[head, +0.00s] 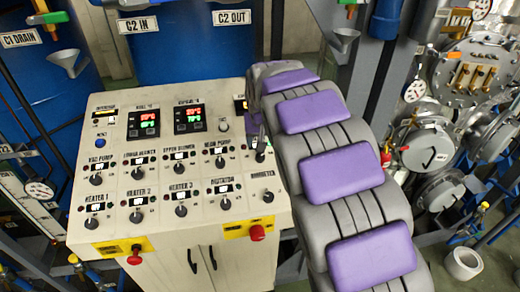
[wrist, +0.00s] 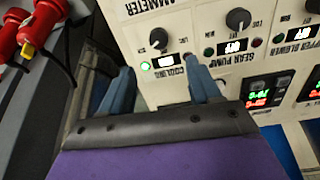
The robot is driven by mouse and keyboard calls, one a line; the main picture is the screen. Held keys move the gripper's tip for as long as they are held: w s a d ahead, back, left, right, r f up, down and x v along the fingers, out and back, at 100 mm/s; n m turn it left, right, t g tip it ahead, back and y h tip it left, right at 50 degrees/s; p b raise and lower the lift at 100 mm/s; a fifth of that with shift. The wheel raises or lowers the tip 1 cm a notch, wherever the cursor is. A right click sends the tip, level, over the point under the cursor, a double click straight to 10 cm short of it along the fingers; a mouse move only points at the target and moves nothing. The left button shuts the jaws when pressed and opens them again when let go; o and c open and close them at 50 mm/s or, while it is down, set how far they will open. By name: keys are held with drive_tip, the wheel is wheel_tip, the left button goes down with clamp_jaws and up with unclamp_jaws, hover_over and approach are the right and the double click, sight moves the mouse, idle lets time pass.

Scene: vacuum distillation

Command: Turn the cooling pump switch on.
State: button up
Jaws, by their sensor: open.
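The cooling pump switch is a black rotary knob (wrist: 159,38) on the cream control panel, seen upside down in the wrist view. Its COOLING label and small display sit below it, and the green lamp (wrist: 145,66) beside the display is lit. My gripper (wrist: 160,68) is open and empty, its two blue-grey fingers apart either side of the label. The knob shows just beyond the fingertips, between their lines; contact cannot be told. In the head view my gripper (head: 259,142) is at the panel's right edge, and my arm hides much of that corner.
The gear pump knob (wrist: 238,18) is close by, with its display reading OFF. The panel (head: 85,215) bears several other knobs and temperature displays (head: 143,122). Red emergency buttons (head: 257,233) stick out in front. Pipes and flanged vessels (head: 470,75) stand to the right.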

drive_tip(key=v, duration=0.6)
drive_tip(key=shift+r, duration=0.1)
drive_tip(key=s+d+f+m+g+h+b, duration=0.1)
drive_tip(key=s+d+f+b, duration=0.35)
drive_tip(key=s+d, duration=0.35)
drive_tip(key=s+d+f+m+g+b, duration=0.1)
drive_tip(key=s+d+f+g+b, duration=0.15)
drive_tip(key=s+d+f, duration=0.6)
drive_tip(key=s+f+g+b, duration=0.1)
drive_tip(key=s+f+b, duration=0.2)
drive_tip(key=s, duration=1)
drive_tip(key=s+d+f+g+b, duration=0.1)
drive_tip(key=s+f+b, duration=0.2)
drive_tip(key=s+f, duration=0.4)
drive_tip(key=s, duration=0.7)
drive_tip(key=shift+d+g, duration=0.35)
drive_tip(key=shift+f, duration=0.1)
